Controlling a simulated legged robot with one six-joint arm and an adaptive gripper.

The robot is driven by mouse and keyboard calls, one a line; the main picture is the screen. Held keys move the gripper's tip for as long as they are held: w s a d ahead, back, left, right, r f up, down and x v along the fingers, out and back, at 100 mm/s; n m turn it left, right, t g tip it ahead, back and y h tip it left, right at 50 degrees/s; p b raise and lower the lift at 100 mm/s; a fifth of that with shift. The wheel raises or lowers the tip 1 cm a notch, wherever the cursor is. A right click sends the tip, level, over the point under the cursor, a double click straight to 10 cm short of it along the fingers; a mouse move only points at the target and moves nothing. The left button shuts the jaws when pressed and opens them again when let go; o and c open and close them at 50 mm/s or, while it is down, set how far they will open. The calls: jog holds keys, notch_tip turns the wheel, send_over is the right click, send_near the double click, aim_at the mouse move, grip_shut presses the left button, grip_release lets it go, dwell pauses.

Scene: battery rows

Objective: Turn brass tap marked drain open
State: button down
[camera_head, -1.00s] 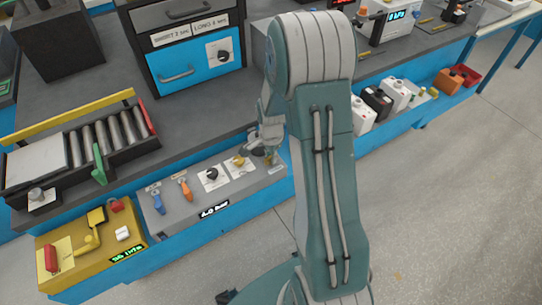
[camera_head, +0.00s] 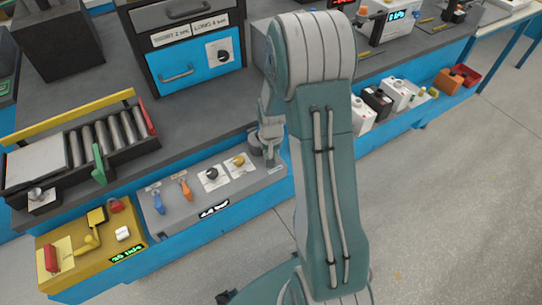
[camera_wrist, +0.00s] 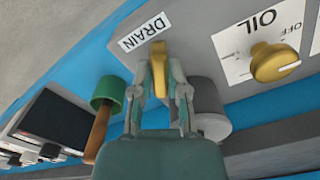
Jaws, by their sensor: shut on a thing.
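The brass tap (camera_wrist: 158,66) stands in the middle of the wrist view, beside the white DRAIN label (camera_wrist: 144,33). My gripper (camera_wrist: 160,88) is shut on the tap, with one finger on each side of it. The tap's lower part is hidden between the fingers. In the head view, my gripper (camera_head: 270,158) is at the right end of the grey panel (camera_head: 190,211), where it hides the tap.
A yellow OIL knob (camera_wrist: 274,62) is right of the tap in the wrist view. A grey cylinder (camera_wrist: 211,108) stands close behind the right finger. A green-topped wooden handle (camera_wrist: 98,130) is left. Blue (camera_head: 158,202) and orange (camera_head: 186,189) levers share the panel.

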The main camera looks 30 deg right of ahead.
jog(key=n, duration=0.5)
jog(key=shift+w+n, duration=0.1)
jog(key=shift+n, duration=0.2)
dwell(0.4)
jog(key=c, duration=0.6)
grip_release()
jog(key=shift+c, duration=0.2)
notch_tip(320, 180, up, 12)
jog(key=shift+f, duration=0.1)
